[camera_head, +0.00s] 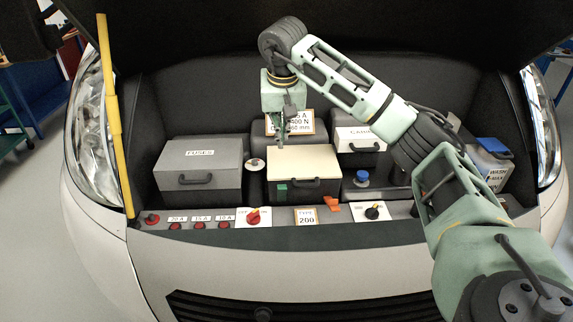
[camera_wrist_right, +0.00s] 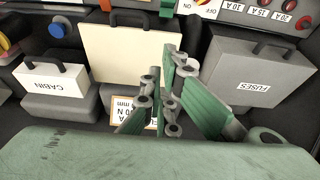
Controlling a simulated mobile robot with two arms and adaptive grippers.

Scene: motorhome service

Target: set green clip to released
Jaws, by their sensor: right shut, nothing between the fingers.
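The green clip (camera_head: 282,187) is on the front of the middle box (camera_head: 318,160) with the cream lid, left of its black handle. It looks upright against the box front, but its exact setting is too small to tell. The clip also shows in the right wrist view (camera_wrist_right: 167,8), at the top edge beside the handle. My right gripper (camera_head: 283,143) is shut and empty, pointing down above the back left part of the cream lid, behind the clip and apart from it. Its fingers also show in the right wrist view (camera_wrist_right: 167,90).
An orange clip (camera_head: 331,203) sticks out at the box's front right. The grey FUSES box (camera_head: 201,163) stands left and the CABIN box (camera_head: 360,138) right. A panel with red buttons and knobs (camera_head: 253,216) runs along the front. A yellow prop (camera_head: 112,110) stands at the left.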

